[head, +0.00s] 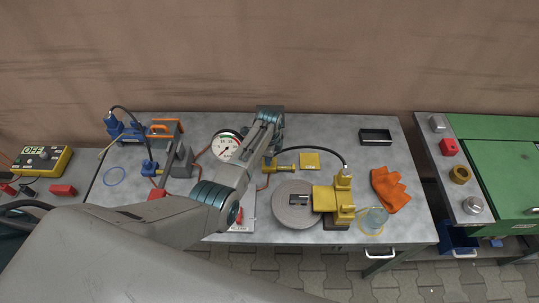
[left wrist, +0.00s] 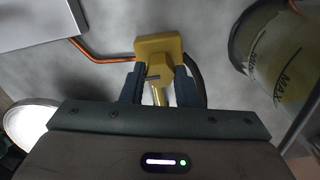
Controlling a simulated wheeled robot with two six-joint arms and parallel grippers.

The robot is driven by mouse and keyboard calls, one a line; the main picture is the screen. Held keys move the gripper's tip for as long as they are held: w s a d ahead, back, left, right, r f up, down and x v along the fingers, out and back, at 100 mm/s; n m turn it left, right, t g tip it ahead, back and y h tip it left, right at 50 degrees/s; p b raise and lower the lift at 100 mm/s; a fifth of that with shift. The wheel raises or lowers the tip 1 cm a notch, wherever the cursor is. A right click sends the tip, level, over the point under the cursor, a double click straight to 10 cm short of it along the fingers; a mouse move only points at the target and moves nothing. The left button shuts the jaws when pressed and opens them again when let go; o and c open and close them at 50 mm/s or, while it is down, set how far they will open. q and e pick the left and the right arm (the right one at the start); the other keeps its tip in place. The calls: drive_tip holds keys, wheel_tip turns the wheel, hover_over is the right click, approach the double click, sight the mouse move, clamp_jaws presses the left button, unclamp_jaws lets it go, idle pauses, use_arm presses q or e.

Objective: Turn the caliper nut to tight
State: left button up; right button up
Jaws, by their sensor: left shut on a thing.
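My left gripper (head: 272,155) reaches down over the middle of the bench, by a yellow fitting with a brass shaft (head: 284,168). In the left wrist view its two dark fingers (left wrist: 159,90) stand either side of the shaft, below the fitting's square yellow block (left wrist: 160,47). The gripper is shut on the brass shaft; the exact contact is partly hidden. The yellow caliper (head: 327,199) straddles the grey brake disc (head: 291,218), right of the gripper. I cannot tell for certain which part is the caliper nut. My right gripper is not in view.
A black hose (head: 318,149) arcs from near the fitting to the caliper. The bench's back right is mostly clear.

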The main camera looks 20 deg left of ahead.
use_arm(q)
drive_tip(key=shift+r, duration=0.1)
idle(0.3)
drive_tip(key=o, duration=1)
drive_tip(key=shift+r, duration=0.1)
wheel_tip(320, 180, up, 11)
drive_tip(key=shift+f+b, duration=0.2)
drive_tip(key=shift+b, duration=0.85)
